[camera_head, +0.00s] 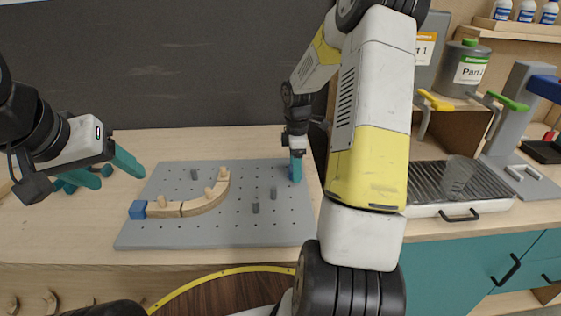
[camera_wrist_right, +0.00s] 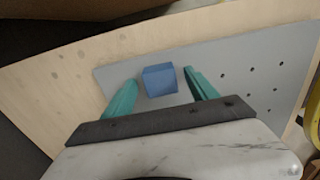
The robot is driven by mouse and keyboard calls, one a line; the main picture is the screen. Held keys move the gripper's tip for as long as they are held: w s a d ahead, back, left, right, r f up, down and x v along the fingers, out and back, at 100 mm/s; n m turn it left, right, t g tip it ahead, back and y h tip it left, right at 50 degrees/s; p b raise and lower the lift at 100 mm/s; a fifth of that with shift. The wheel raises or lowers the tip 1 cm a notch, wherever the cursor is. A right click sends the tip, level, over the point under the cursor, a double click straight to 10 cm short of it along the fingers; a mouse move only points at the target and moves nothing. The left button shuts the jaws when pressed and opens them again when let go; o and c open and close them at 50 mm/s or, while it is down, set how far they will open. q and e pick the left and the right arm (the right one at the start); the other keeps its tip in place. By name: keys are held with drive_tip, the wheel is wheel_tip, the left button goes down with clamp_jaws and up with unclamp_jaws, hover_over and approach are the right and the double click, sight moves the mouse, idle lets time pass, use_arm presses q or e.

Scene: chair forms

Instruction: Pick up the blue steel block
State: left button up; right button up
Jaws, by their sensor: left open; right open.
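A blue block (camera_wrist_right: 160,80) lies on the grey pegboard plate (camera_wrist_right: 230,55) near its edge. My right gripper (camera_wrist_right: 158,88) is open around it, one teal finger on each side with gaps showing. In the head view my right gripper (camera_head: 296,165) points down at the plate's (camera_head: 150,236) far right; its fingers largely hide the block there. Another blue block (camera_head: 138,210) sits at the left end of curved wooden pieces on the plate. My left gripper (camera_head: 107,170) is open and empty, left of the plate.
Curved wooden pieces (camera_head: 205,203) with upright pegs are on the plate, with grey pins (camera_head: 274,192) nearby. A ribbed tray (camera_head: 460,185), clear cup (camera_head: 461,168) and clamps stand at the right. The wooden tabletop (camera_head: 50,235) is clear at front left.

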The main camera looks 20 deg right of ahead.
drive_tip(key=shift+f, duration=0.35)
clamp_jaws()
drive_tip(key=shift+r, duration=0.1)
drive_tip(key=shift+r, duration=0.1)
